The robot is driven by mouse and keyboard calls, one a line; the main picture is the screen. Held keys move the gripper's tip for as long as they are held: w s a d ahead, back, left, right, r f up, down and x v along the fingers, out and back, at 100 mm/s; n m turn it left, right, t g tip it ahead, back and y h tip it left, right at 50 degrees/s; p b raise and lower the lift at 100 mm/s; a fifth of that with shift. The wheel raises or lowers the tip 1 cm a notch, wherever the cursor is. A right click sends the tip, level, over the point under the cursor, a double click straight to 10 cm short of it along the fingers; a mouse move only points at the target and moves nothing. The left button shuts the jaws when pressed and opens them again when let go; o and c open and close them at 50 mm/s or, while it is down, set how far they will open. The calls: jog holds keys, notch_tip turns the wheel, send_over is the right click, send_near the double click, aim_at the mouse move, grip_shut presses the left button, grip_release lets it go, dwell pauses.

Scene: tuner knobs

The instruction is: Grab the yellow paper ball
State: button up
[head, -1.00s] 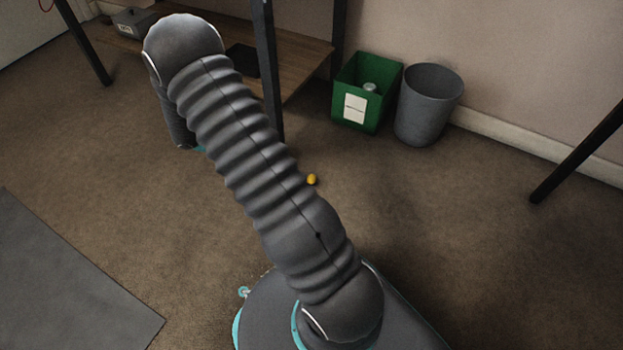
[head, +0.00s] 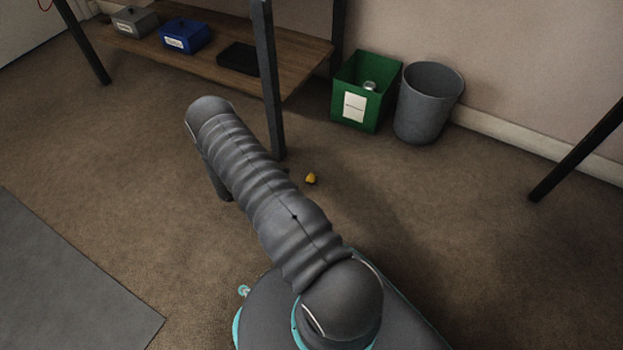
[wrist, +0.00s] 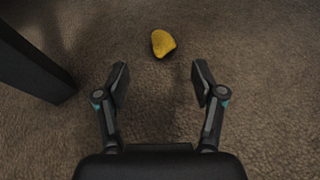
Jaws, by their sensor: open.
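The yellow paper ball (head: 311,179) lies on the brown carpet, to the right of a dark table leg in the head view. In the wrist view the crumpled yellow paper ball (wrist: 163,43) lies just beyond my fingertips, roughly centred between them. My gripper (wrist: 160,82) is open and empty, with bare carpet between its two fingers. There is a gap between the fingertips and the ball. In the head view my gripper is hidden behind my arm.
A dark table leg (head: 268,85) stands near the ball; a leg (wrist: 35,65) also shows at the wrist view's left. A green bin (head: 350,105) and a grey bin (head: 428,105) stand by the wall. A wooden shelf (head: 300,62) holds boxes. Carpet around the ball is clear.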

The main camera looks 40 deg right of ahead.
aim_at(308, 179)
jog(key=x, duration=0.3)
jog(key=shift+s+d+f, duration=0.1)
jog(key=shift+d+f, duration=0.05)
jog(key=shift+d, duration=0.15)
jog(key=x, duration=0.3)
jog(key=b+x, duration=0.1)
jog(key=shift+s+f, duration=0.3)
jog(key=shift+s, duration=0.05)
jog(key=shift+d+f, duration=0.15)
jog(key=shift+d, duration=0.25)
jog(key=c, duration=0.7)
